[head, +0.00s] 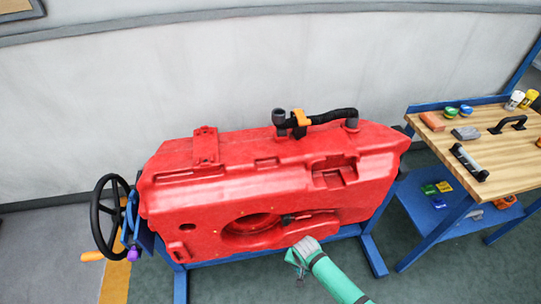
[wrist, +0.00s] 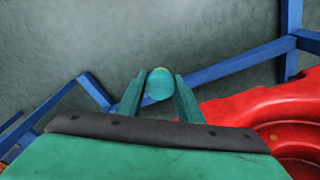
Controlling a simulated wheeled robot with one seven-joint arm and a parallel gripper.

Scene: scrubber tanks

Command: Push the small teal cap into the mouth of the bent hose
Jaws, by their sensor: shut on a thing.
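My gripper (head: 297,268) is in front of the red tank's lower front side, low and well below the hose. In the wrist view my gripper (wrist: 159,88) is shut on the small teal cap (wrist: 160,84), a rounded piece between the fingertips. In the head view the cap is too small to make out clearly. The bent black hose (head: 333,115) lies along the top of the red tank (head: 205,195). A grey upright end piece (head: 279,116), seemingly its mouth, stands at its left, beside an orange clamp (head: 300,118). The cap is far from it.
A blue stand (head: 235,256) carries the tank. A black handwheel (head: 108,210) is at its left. A wooden workbench (head: 485,150) at the right holds several items, including a green round piece (head: 452,112) and a blue one (head: 466,109). The floor in front is open.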

